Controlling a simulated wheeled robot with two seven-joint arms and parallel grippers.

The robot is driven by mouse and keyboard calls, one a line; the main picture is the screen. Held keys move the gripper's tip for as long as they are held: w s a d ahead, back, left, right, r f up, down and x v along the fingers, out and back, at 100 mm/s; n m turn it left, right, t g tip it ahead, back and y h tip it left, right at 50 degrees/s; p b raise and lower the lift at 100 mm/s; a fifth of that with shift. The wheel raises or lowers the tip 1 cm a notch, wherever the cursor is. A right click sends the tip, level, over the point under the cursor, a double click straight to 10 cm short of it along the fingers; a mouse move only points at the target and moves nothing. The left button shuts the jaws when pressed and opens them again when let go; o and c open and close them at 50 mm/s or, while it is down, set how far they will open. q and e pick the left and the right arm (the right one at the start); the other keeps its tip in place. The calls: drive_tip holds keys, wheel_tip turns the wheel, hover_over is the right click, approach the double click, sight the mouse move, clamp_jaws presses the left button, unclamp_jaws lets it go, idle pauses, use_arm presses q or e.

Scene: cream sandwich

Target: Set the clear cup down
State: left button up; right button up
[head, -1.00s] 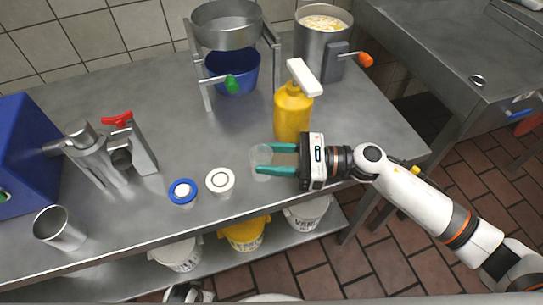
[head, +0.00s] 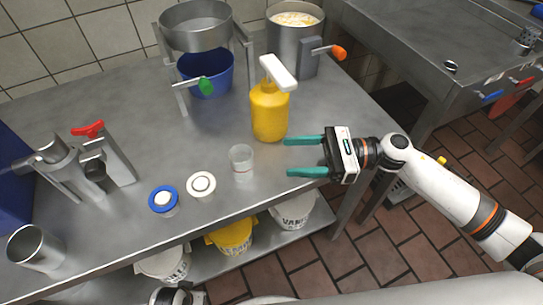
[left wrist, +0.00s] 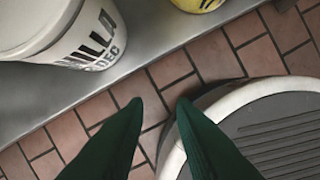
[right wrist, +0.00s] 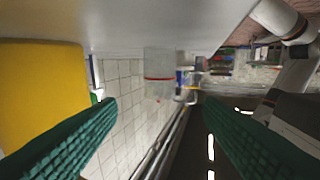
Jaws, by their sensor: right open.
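The clear cup (head: 241,160) stands upright on the steel table, in front of the yellow pump bottle (head: 270,112). My right gripper (head: 288,157) is open, its teal fingers to the right of the cup and apart from it. In the right wrist view, which looks upside down, the cup (right wrist: 159,75) with a red line shows beyond the open fingers (right wrist: 158,103); nothing is between them. My left gripper (left wrist: 158,104) is low, above the floor near the lower shelf, with its green fingers apart and empty.
Two small round containers, one white-rimmed (head: 201,185) and one blue-rimmed (head: 163,199), stand left of the cup. A metal cup (head: 36,248) is at the front left. A stand with a blue pot (head: 207,76) and a steel pot (head: 296,48) are behind. The table's right part is free.

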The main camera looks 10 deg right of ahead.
drive_tip(key=shift+s+d, duration=0.1)
drive_tip(key=shift+d, duration=1.25)
use_arm(q)
drive_tip(key=shift+w+r, duration=0.3)
drive_tip(key=shift+r, duration=0.3)
drive_tip(key=shift+s, duration=0.15)
